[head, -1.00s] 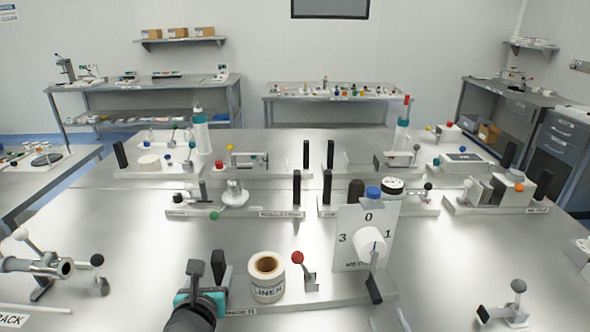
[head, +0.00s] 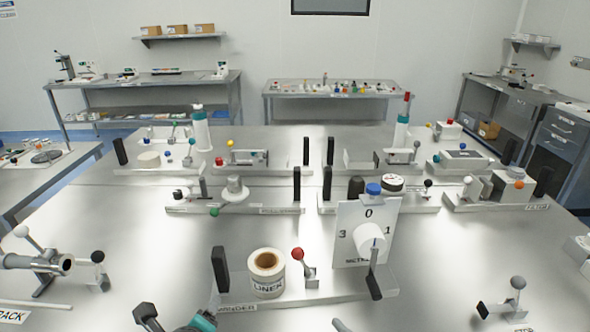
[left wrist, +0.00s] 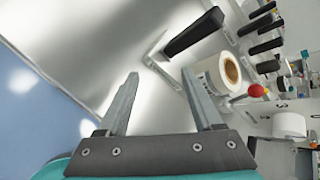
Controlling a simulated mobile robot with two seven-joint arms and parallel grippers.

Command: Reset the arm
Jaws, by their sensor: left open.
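My left gripper (left wrist: 162,105) is open and empty in the left wrist view, its two fingers spread over the bare metal table. In the head view only part of my left gripper and wrist (head: 175,318) shows at the bottom edge, left of the winder station; its fingertips are partly cut off. The white liner roll (head: 267,275) stands upright on the winder base (head: 330,292), beside a red-knobbed lever (head: 303,268). The roll also shows in the left wrist view (left wrist: 215,78), beyond the right finger and apart from it.
A dial panel (head: 352,215) marked 0, 1 and 3 stands right of the roll. A black post (head: 219,270) stands at its left. Several small stations line the table behind. The table (head: 130,255) is clear at left centre.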

